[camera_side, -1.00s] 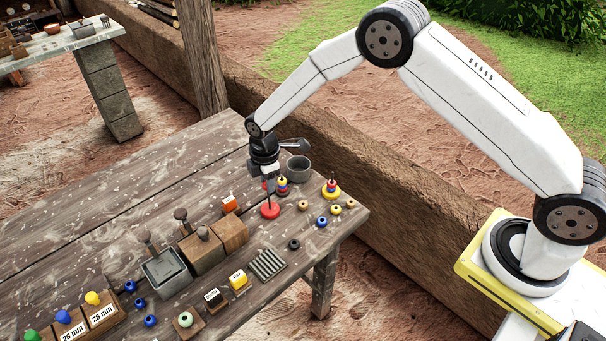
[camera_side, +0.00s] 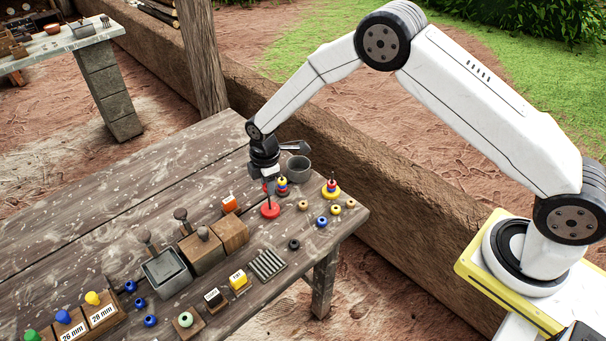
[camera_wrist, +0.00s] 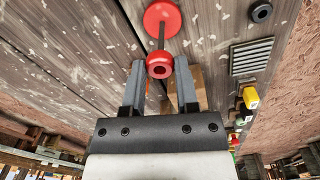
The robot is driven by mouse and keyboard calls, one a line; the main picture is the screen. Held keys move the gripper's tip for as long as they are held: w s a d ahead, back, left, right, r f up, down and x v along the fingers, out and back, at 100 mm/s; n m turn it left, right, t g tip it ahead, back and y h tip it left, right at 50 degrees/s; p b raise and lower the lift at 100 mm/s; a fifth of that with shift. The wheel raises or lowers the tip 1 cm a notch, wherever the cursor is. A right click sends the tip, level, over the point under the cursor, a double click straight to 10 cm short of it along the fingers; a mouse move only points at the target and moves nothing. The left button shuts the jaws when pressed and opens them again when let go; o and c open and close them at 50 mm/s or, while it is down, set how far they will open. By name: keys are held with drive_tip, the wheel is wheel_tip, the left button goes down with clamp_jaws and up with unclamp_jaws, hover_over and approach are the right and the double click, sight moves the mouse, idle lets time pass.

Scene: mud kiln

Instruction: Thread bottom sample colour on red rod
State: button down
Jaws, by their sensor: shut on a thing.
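My gripper (camera_wrist: 160,82) is shut on a red bead (camera_wrist: 160,66), whose hole shows in the wrist view. The red rod's round red base (camera_side: 270,211) stands on the table; its thin dark rod (camera_wrist: 161,36) rises towards the held bead. The bead is at the rod's upper end, but I cannot tell whether the rod is in its hole. In the side view my gripper (camera_side: 267,184) is over the rod and mostly hides the bead. A small multicoloured stack (camera_side: 283,186) stands just right of the rod. Another stack (camera_side: 331,187) stands on a yellow base further right.
Loose beads, including a blue one (camera_side: 321,222) and a black one (camera_side: 294,244), lie to the right and front. A grey cup (camera_side: 298,168) stands behind. Wooden blocks (camera_side: 229,232), a grey container (camera_side: 166,272) and a ridged plate (camera_side: 267,264) stand nearer the front.

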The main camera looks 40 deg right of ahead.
drive_tip(key=shift+f, duration=1.25)
idle(1.8)
unclamp_jaws()
idle(0.4)
idle(0.3)
drive_tip(key=shift+r, duration=0.1)
drive_tip(key=shift+r, duration=3.4)
drive_tip(key=shift+r, duration=0.1)
